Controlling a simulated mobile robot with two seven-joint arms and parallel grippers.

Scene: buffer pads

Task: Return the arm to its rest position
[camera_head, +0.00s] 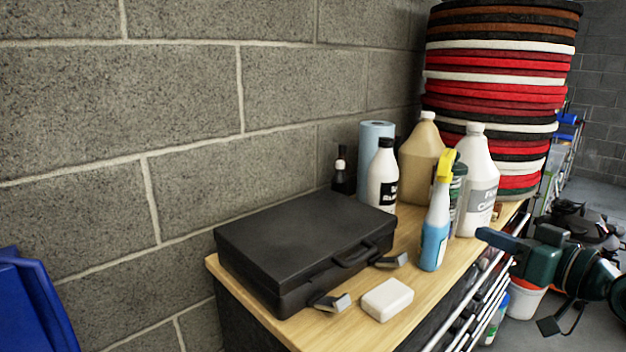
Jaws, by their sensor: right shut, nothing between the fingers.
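My right arm comes in from the right edge. Its dark teal right gripper (500,240) is shut and empty. My left gripper is not in view. A tall stack of round buffer pads (496,95), red, black, white and brown, stands at the back right, apart from the gripper.
A wooden-topped bench (420,292) stands along the block wall. It holds a black case (300,240), a white block (387,299), a blue spray bottle (435,235), a white jug (477,190) and a tan jug (421,155). A blue object (30,305) is lower left.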

